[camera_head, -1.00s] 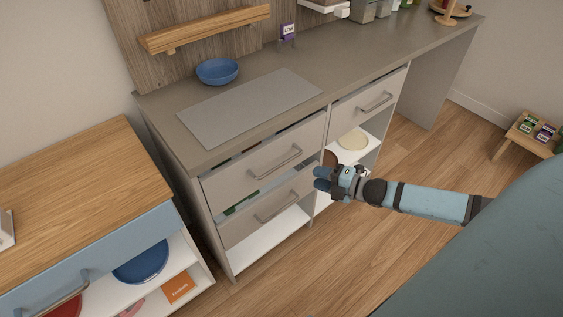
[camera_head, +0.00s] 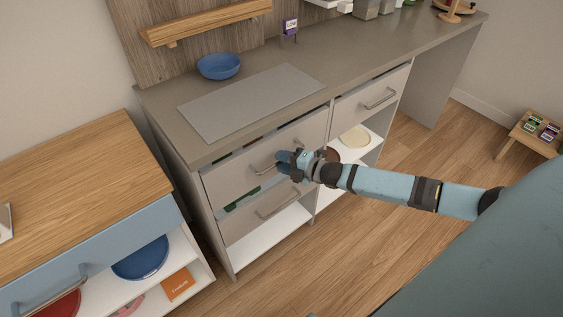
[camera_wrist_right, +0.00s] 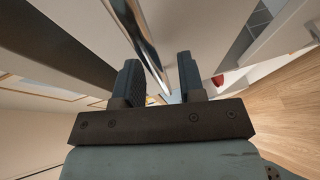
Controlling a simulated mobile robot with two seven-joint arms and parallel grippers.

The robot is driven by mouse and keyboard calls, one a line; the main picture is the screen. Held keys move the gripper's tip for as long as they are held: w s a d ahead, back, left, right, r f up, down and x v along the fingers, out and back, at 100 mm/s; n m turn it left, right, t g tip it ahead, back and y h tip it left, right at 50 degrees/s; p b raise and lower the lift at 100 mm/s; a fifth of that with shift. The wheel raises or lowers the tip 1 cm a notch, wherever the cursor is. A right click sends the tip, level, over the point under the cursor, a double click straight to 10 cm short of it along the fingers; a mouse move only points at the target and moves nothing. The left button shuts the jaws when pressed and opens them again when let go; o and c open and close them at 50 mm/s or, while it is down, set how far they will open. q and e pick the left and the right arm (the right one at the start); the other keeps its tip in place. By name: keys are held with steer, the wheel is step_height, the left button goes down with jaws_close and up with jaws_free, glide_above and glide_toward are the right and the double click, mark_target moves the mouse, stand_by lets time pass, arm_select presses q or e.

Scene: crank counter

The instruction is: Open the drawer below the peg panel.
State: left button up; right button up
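The grey counter has a wood back panel (camera_head: 200,42) with a shelf; no pegs can be made out. Below it are an upper drawer (camera_head: 225,181) and a lower drawer (camera_head: 239,224), each with a bar handle. My right gripper (camera_head: 283,162) is at the upper drawer's handle (camera_head: 262,169) and hides its right part. In the right wrist view, the fingers (camera_wrist_right: 160,82) are open, with the metal handle bar (camera_wrist_right: 140,35) running between them; contact cannot be told. My left gripper is not in view.
A blue bowl (camera_head: 218,66) and a grey mat (camera_head: 252,101) lie on the counter (camera_head: 380,52). A third drawer (camera_head: 352,108) is to the right. A wood-topped cabinet (camera_head: 80,195) stands at the left. A small stool (camera_head: 530,140) is at the right; the floor between is clear.

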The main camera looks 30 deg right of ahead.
steer(key=shift+w+a, duration=0.15)
steer(key=shift+w, duration=0.15)
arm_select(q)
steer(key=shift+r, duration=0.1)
arm_select(e)
jaws_close()
steer(key=shift+s, duration=0.15)
arm_select(q)
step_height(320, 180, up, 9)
steer(key=p, duration=1.4)
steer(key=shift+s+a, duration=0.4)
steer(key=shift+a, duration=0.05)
arm_select(e)
steer(key=s+d, duration=0.2)
steer(key=s, duration=3.2)
steer(key=shift+d, duration=0.35)
steer(key=shift+f, duration=0.1)
